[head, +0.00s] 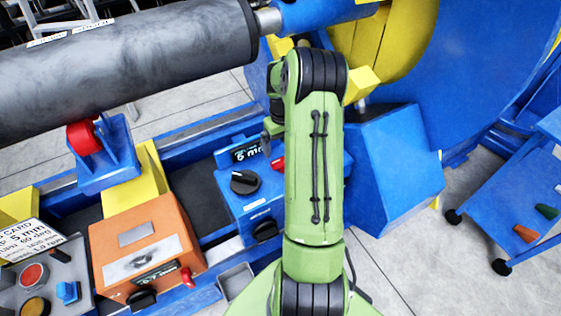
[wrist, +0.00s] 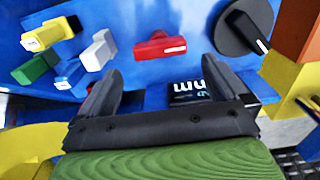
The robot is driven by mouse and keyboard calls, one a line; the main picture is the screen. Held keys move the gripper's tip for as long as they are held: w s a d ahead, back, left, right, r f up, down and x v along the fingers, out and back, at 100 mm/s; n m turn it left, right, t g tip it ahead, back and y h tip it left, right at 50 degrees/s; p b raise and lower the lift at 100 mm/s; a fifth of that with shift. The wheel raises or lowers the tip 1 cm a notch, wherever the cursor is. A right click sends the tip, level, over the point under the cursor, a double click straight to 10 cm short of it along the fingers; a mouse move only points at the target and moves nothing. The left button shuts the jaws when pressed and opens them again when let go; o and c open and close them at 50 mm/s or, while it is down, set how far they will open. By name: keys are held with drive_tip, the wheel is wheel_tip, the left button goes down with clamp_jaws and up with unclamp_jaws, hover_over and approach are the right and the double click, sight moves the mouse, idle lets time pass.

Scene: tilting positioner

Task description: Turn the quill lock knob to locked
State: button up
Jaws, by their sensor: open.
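A red bar-shaped knob (wrist: 160,46) with a white mark is on the blue panel ahead in the wrist view; its bar lies nearly level there. In the head view a red part (head: 277,163) shows at the edge of my green arm, mostly hidden. A black knob (wrist: 245,28) with a pale pointer line sits to the right on a dark round dial; it also shows in the head view (head: 243,182). No label tells which is the quill lock knob. My gripper (wrist: 160,75) is open and empty, its fingers spread below the red knob, apart from it.
Yellow, green, blue and white levers (wrist: 98,52) stick out left of the red knob. A dark display (wrist: 190,90) lies by the right finger. An orange box (head: 148,250) and a grey roller (head: 120,65) stand left of my arm; a blue cart (head: 525,210) is right.

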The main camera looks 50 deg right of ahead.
sight(283, 159)
wheel_tip(283, 159, down, 7)
drive_tip(key=shift+f+b, duration=0.1)
drive_tip(key=shift+b, duration=0.65)
drive_tip(key=shift+c, duration=0.3)
drive_tip(key=c, duration=0.8)
